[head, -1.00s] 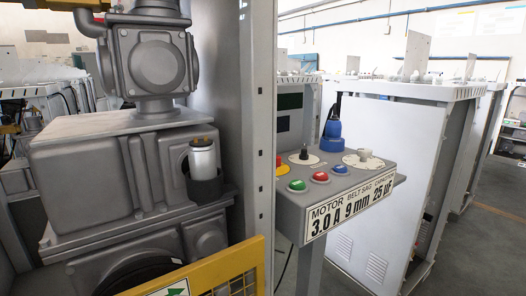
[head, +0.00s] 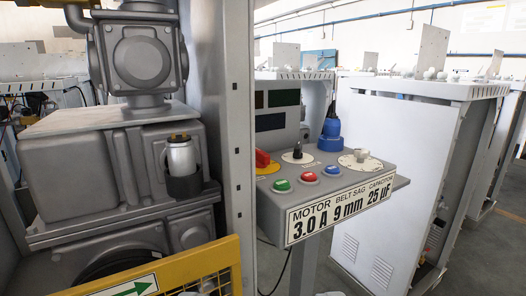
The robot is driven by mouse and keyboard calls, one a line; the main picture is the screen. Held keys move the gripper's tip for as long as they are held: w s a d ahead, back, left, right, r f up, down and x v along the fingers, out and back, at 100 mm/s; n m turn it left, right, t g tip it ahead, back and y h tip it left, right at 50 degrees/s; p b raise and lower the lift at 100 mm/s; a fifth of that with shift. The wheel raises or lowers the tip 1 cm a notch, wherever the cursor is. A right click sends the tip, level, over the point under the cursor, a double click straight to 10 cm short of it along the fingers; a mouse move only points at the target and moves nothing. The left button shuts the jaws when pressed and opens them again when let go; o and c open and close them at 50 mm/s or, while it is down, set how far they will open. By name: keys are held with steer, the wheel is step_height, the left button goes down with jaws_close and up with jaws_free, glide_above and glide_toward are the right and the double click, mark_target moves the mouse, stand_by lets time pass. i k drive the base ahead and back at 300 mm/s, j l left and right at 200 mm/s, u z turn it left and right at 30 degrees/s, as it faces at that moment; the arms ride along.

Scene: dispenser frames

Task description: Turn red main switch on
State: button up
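The red main switch (head: 262,159) is a red rotary handle on a yellow plate. It sits at the left end of the grey control panel (head: 270,205), close beside the grey upright post. The post's edge lies just left of the switch, and the switch now shows in the head view. Its exact turn position is hard to tell at this size. My gripper is not in the head view.
The panel also has a black knob (head: 297,151), a white dial (head: 360,160), green (head: 282,186), red (head: 308,177) and blue (head: 332,171) buttons, and a blue plug (head: 330,135). The grey post (head: 240,150) and yellow guard (head: 200,262) stand left of the panel.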

mark_target(262, 159)
steer(key=i+l, duration=0.2)
steer(key=l, duration=0.2)
steer(key=i+l, duration=0.2)
steer(key=l, duration=0.2)
steer(key=i+l, duration=0.2)
steer(key=l, duration=0.2)
steer(key=i+l, duration=0.25)
steer(key=l, duration=0.15)
steer(key=z, duration=0.05)
